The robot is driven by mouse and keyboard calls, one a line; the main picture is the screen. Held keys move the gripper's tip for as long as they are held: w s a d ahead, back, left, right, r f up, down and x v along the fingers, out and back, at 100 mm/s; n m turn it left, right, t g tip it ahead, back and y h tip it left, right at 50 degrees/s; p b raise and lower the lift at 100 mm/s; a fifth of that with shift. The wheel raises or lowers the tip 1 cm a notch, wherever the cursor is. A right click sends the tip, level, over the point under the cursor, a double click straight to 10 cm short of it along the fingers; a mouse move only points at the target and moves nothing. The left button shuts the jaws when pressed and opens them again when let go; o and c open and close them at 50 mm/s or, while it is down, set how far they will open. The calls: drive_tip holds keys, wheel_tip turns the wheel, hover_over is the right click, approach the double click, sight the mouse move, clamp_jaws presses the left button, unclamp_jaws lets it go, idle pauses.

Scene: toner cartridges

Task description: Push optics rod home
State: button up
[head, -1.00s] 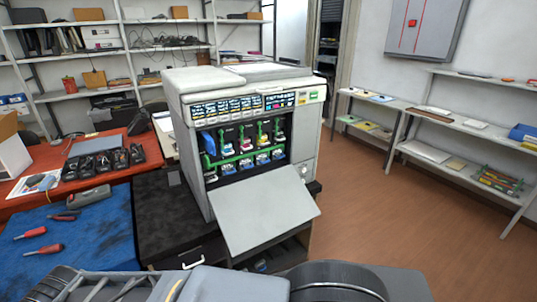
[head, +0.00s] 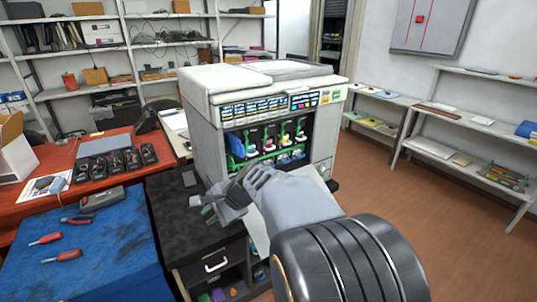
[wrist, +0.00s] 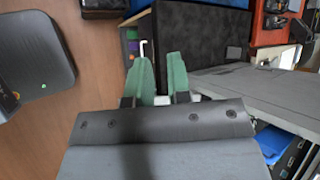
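The printer (head: 210,140) stands open at the front. Its bay holds a row of coloured toner cartridges (head: 268,138) with a green rail (head: 262,160) below them. I cannot pick out the optics rod for certain; my arm hides the lower part of the bay. My gripper (head: 210,208) is in front of the printer, at its lower left and outside the bay. In the wrist view its two green fingers (wrist: 161,72) stand apart with nothing between them. The lowered front door (wrist: 245,85) is to the right of the fingers there, and mostly hidden in the head view.
A black-topped cabinet (head: 170,215) stands left of the printer, with an open compartment of coloured items. A blue mat (head: 90,240) with red-handled tools and a red-orange desk (head: 50,165) lie further left. Shelves (head: 470,125) line the right wall. The wooden floor (head: 400,200) is clear.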

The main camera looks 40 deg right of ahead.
drive_tip(key=w+d+r+m+t, duration=0.35)
drive_tip(key=w+d+m, duration=0.25)
drive_tip(key=d+m, duration=0.3)
drive_tip(key=m+t+h+p, duration=0.1)
drive_tip(key=m+t+h, duration=0.2)
drive_tip(key=m+t, duration=0.45)
approach(243, 154)
wheel_tip(243, 154, up, 2)
drive_tip(key=w+m+g, duration=0.1)
drive_tip(key=w+g, duration=0.1)
drive_tip(key=shift+b+x, duration=0.5)
drive_tip(key=shift+x, duration=3.8)
drive_tip(key=shift+d+f, duration=0.1)
drive_tip(key=shift+c, duration=0.4)
clamp_jaws()
